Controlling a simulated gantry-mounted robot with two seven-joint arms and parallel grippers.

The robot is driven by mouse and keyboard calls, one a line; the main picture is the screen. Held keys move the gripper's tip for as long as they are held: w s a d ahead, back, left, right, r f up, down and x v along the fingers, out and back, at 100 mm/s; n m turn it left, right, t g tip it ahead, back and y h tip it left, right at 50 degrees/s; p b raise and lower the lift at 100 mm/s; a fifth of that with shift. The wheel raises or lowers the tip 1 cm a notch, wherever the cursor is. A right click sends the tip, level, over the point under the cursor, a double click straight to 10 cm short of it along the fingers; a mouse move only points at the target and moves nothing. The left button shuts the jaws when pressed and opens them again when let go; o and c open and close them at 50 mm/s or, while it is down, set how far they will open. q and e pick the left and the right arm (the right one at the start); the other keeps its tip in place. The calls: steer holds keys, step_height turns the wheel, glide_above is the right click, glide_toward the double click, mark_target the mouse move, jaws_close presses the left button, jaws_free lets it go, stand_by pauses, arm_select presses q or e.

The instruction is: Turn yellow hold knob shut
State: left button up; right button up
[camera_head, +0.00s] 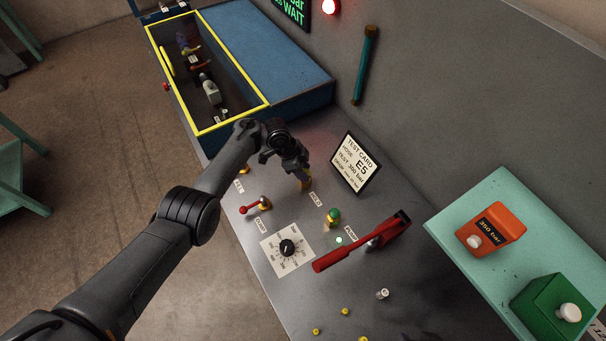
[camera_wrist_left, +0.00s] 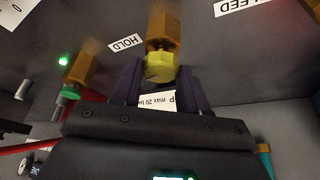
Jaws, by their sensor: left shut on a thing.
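The yellow hold knob (camera_wrist_left: 157,68) sits on a brass fitting (camera_wrist_left: 163,27) beside the HOLD label (camera_wrist_left: 126,43) in the left wrist view. My left gripper (camera_wrist_left: 158,88) has its dark fingers on both sides of the knob and is shut on it. In the head view my left gripper (camera_head: 302,176) reaches down to the panel beside the small HOLD label (camera_head: 316,198), and its wrist and fingers hide most of the knob. The knob's turn angle is hard to read. My right gripper is in neither view.
A green-knobbed valve (camera_head: 334,215) and a long red lever (camera_head: 362,243) stand nearby. A red-tipped small lever (camera_head: 256,205) and a dial (camera_head: 287,247) are on the near side. A test card (camera_head: 356,163) stands behind. A yellow-rimmed bay (camera_head: 235,121) lies beyond my arm.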

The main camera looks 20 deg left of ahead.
arm_select(q)
steer(key=shift+m+g+b, duration=0.4)
steer(key=shift+m+b, duration=0.6)
steer(key=shift+b, duration=0.25)
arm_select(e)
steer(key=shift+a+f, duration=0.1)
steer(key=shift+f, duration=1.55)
arm_select(q)
steer(key=o, duration=1.1)
steer(key=shift+c, duration=0.2)
steer(key=p+v, duration=0.3)
steer(key=v, duration=0.7)
steer(key=shift+a+r, duration=0.2)
steer(key=shift+r, duration=0.15)
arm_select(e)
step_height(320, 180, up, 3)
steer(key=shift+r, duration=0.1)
